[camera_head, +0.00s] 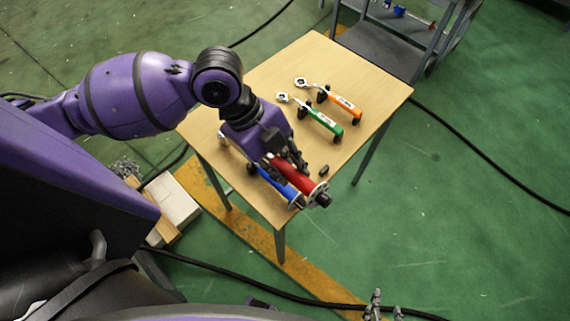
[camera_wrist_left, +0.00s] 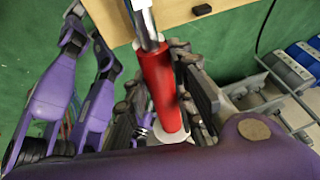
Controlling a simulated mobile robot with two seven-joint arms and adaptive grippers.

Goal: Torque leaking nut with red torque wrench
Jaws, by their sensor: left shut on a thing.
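The red torque wrench (camera_head: 302,176) is in my left gripper (camera_head: 284,160), above the front corner of the table. My left gripper is shut on its red handle, and the handle also shows between the fingers in the left wrist view (camera_wrist_left: 158,85). The wrench's metal shaft (camera_wrist_left: 146,25) points toward the top of that view, over the tabletop. The fingertips of my right gripper (camera_head: 385,305) show at the bottom edge of the head view, clear of the table; their opening is unclear. I cannot make out a leaking nut in either view.
A blue wrench (camera_head: 277,184) lies beside the red one, partly hidden by my left gripper. Green (camera_head: 325,121) and orange (camera_head: 344,103) wrenches rest on holders on the wooden table (camera_head: 310,62). A grey cart (camera_head: 375,45) stands behind. Black cables cross the green floor.

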